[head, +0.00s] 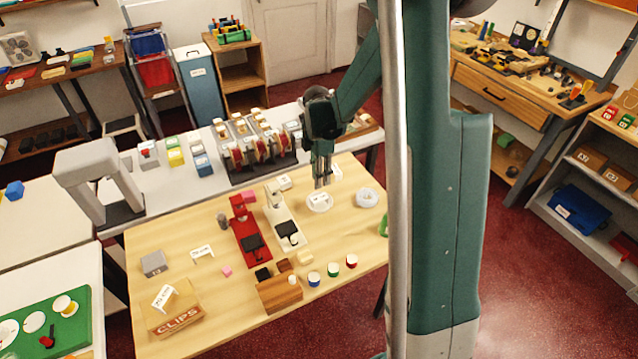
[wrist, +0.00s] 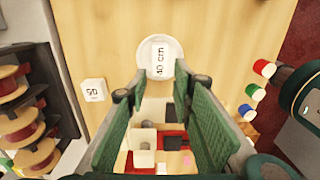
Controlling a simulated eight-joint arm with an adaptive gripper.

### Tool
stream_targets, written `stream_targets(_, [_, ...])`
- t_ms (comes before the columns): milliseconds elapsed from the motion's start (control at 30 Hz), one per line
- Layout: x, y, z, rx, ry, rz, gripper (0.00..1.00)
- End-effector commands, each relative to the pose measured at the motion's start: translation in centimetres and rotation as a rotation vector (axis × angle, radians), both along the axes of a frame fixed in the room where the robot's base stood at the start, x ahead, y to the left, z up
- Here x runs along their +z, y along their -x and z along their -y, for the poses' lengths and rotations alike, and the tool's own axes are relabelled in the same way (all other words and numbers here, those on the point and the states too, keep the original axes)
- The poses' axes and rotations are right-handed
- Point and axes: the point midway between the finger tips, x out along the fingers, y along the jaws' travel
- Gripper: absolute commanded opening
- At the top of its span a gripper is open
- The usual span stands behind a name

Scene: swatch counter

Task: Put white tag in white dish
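A white tag (wrist: 160,58) marked "40 cm" lies over the round white dish (wrist: 145,58) in the wrist view.
A white numbered block (wrist: 93,91) sits near the dish. Red (head: 246,228) and white (head: 286,225) stapler-like devices stand to the left. Spools (head: 262,148) stand behind. A clips box (head: 175,312) is at the front left.

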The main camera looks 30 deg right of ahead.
Motion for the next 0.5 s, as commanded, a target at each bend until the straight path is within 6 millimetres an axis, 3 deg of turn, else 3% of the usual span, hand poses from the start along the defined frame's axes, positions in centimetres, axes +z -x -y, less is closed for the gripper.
stream_targets(200, [1.17, -0.01, -0.01, 0.0, 0.0, 0.0, 0.24])
stream_targets(500, [1.29, -0.03, -0.01, 0.0, 0.0, 0.0, 0.24])
